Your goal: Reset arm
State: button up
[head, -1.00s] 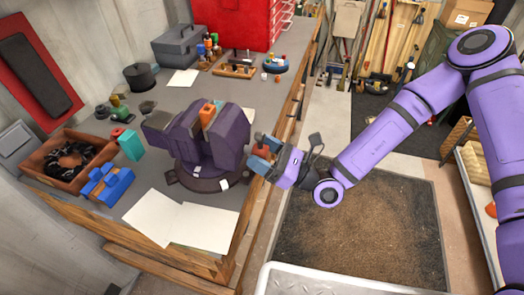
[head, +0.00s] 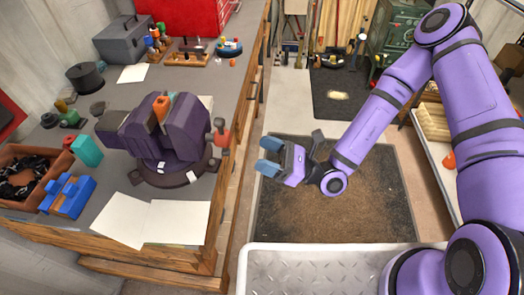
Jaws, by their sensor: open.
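My gripper (head: 268,156) is open and empty, with its blue-grey fingertips pointing left. It hangs in free air to the right of the workbench (head: 228,200), above the dark floor mat (head: 300,222). My purple arm reaches in from the right side, bent at the elbow. A purple vise (head: 140,130) on a round base stands on the bench, left of my gripper and apart from it. An orange object (head: 161,108) sits upright between the vise jaws.
The bench holds white papers (head: 178,222), a blue block (head: 70,196), a teal box (head: 86,150), a wooden tray (head: 22,198) and a grey toolbox (head: 124,40). A metal tread plate (head: 300,262) lies in front. The space above the mat is clear.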

jog(key=shift+r, duration=0.1)
dwell(0.3)
jog(key=s+d+r+n+t+h, duration=0.1)
jog(key=s+d+r+n+h, duration=0.2)
jog(key=d+r+n+h, duration=0.3)
jog(key=s+d+r+n+h, duration=0.4)
jog(key=d+r+n+h, duration=0.3)
jog(key=d+r, duration=0.7)
jog(key=s+d+r+n+t+h, duration=0.1)
jog(key=s+d+r+n+h, duration=0.3)
jog(key=d+r+n+h, duration=0.3)
jog(key=d+r+h, duration=0.2)
jog(key=d+r, duration=0.1)
jog(key=r, duration=0.1)
jog(key=shift+d+r+t, duration=0.25)
jog(key=shift+r+t, duration=0.05)
jog(key=shift+r, duration=0.05)
